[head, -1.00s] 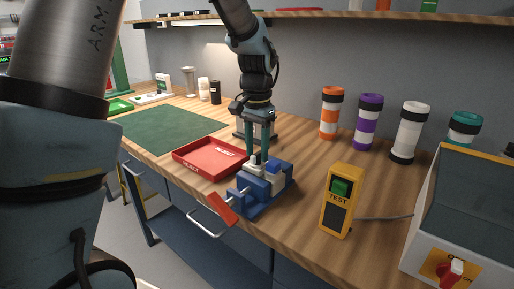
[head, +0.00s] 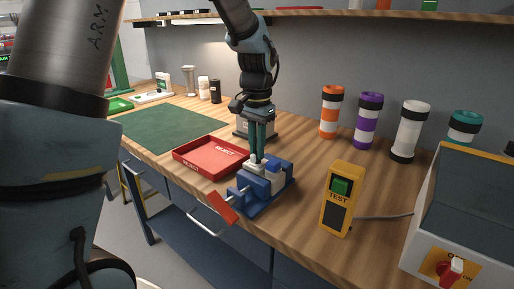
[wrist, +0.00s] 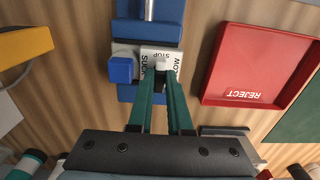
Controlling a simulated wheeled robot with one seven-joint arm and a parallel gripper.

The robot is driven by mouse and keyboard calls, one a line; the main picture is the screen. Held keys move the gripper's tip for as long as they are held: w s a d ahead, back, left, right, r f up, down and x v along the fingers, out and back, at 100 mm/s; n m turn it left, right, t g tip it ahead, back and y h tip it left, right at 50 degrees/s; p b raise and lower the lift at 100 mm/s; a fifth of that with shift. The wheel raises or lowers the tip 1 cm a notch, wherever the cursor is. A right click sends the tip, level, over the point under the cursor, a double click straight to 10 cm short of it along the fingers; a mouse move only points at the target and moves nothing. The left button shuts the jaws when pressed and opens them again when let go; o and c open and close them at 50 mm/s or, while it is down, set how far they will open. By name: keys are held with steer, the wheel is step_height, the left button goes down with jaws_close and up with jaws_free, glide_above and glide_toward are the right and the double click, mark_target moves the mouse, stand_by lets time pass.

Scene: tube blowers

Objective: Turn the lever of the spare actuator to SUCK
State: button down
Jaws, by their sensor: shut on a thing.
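The spare actuator sits in the blue vise (head: 262,192) near the bench's front edge. Its pale label plate (wrist: 150,54) shows in the wrist view, with SUCK at the left, STOP at the middle top and a partly hidden word at the right. The small white lever (wrist: 161,63) stands near the middle, by STOP. My gripper (wrist: 161,76) is shut on the lever, its two green fingers coming down from above. In the head view my gripper (head: 256,157) hides most of the lever.
A red REJECT tray (head: 208,157) lies just left of the vise. The yellow TEST box (head: 341,200) stands to the right, with a cable behind it. The vise's red-ended handle (head: 222,207) juts past the front edge. Several banded tubes stand at the back.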

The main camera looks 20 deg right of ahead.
steer(key=n+p, duration=0.1)
steer(key=n, duration=0.5)
steer(key=shift+r+n, duration=0.1)
steer(key=shift+n, duration=0.2)
steer(key=n+p, duration=0.2)
steer(key=n, duration=0.3)
steer(key=shift+d, duration=0.1)
steer(key=shift+n, duration=0.3)
stand_by(0.4)
steer(key=c, duration=0.8)
jaws_free()
steer(key=shift+c, duration=0.2)
step_height(320, 180, up, 11)
steer(key=b, duration=0.2)
steer(key=shift+f, duration=0.2)
